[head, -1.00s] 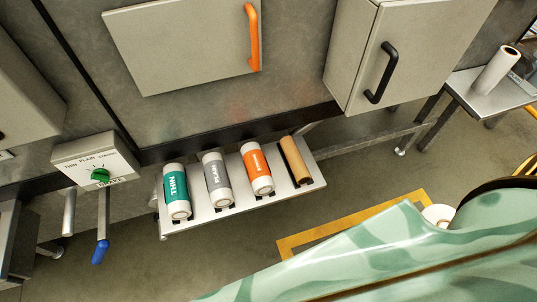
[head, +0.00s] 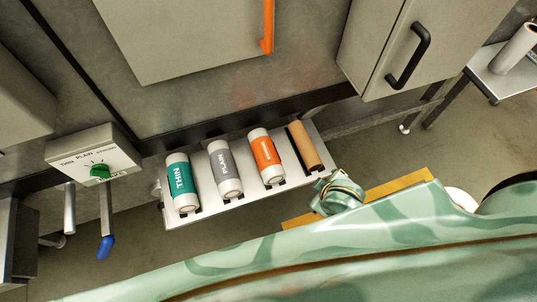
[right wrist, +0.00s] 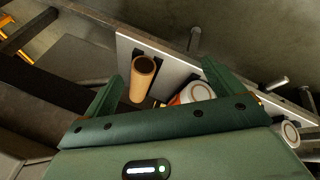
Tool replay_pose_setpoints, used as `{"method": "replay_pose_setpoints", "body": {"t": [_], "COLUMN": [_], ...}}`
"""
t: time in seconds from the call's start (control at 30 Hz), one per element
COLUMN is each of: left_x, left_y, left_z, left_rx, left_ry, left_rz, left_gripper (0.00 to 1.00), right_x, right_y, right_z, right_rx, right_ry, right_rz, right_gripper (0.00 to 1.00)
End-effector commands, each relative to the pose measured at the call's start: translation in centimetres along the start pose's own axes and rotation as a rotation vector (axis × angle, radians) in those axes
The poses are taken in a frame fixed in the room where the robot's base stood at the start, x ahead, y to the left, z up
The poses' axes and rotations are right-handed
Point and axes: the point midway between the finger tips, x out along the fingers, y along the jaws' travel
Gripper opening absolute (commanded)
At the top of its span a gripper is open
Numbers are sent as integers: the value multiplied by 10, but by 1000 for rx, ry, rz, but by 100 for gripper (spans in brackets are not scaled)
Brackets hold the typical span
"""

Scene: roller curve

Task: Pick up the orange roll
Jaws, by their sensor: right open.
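The orange roll (head: 265,157) lies on a grey metal shelf (head: 238,206), between a grey roll labelled PLAIN (head: 225,168) and a bare brown cardboard tube (head: 304,146). In the right wrist view its white end (right wrist: 197,92) shows near the right finger, which partly hides it. My right gripper (right wrist: 163,70) is open and empty, with the brown tube (right wrist: 143,78) seen between its fingers. In the head view the end of my right arm is just in front of the shelf's right end; its fingers cannot be made out. My left gripper is not in view.
A teal roll labelled THIN (head: 181,184) lies at the shelf's left end. Left of it are a dial box (head: 93,152) and a blue-handled lever (head: 106,244). A cabinet with a black handle (head: 408,55) overhangs at right.

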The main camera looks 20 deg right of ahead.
Motion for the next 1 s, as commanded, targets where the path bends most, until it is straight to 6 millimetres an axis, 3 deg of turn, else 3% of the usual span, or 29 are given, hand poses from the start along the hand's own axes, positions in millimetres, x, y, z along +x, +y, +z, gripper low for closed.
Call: {"method": "replay_pose_setpoints", "body": {"t": [0.1, 0.17, 0.3, 0.5, 0.6, 0.7, 0.83, 1.0], "left_x": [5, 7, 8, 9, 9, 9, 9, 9], "left_y": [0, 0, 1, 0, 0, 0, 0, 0], "left_z": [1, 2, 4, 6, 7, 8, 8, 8], "left_rx": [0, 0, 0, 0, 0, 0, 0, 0], "left_ry": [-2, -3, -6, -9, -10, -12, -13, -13], "left_rz": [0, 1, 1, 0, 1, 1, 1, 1], "left_gripper": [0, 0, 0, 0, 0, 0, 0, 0], "right_x": [-33, -49, -66, -73, -67, -53, -31, -20], "right_y": [15, 13, -10, -49, -64, -62, -28, 20], "right_z": [-52, -85, -143, -199, -218, -228, -232, -232], "right_rx": [25, 46, 84, 108, 125, 176, 318, 496], "right_ry": [84, 135, 208, 203, 133, -2, -207, -359], "right_rz": [1, -35, -162, -349, -424, -456, -404, -309], "right_gripper": [93, 93, 93, 93, 93, 93, 93, 93]}}
